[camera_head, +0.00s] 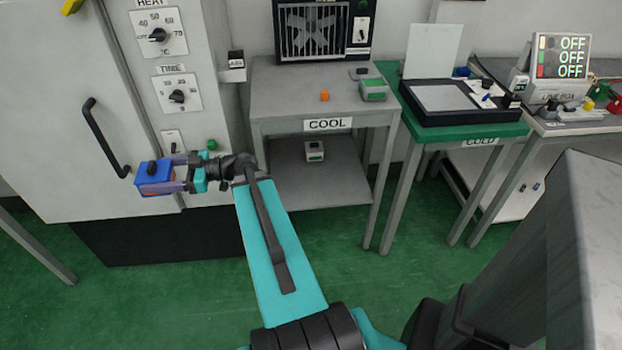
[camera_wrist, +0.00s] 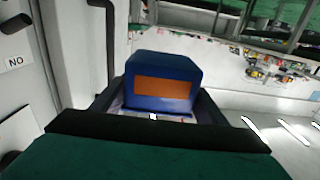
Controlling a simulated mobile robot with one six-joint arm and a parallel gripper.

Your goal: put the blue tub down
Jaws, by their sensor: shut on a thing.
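The tub's underside is hidden there.
The white cabinet (camera_head: 60,150) has a black handle (camera_head: 105,138) close by the tub. The grey COOL table (camera_head: 290,85) bears a small orange thing and a green-and-grey box. The green COLD table (camera_head: 470,131) holds a black tray device. Green floor lies open below.

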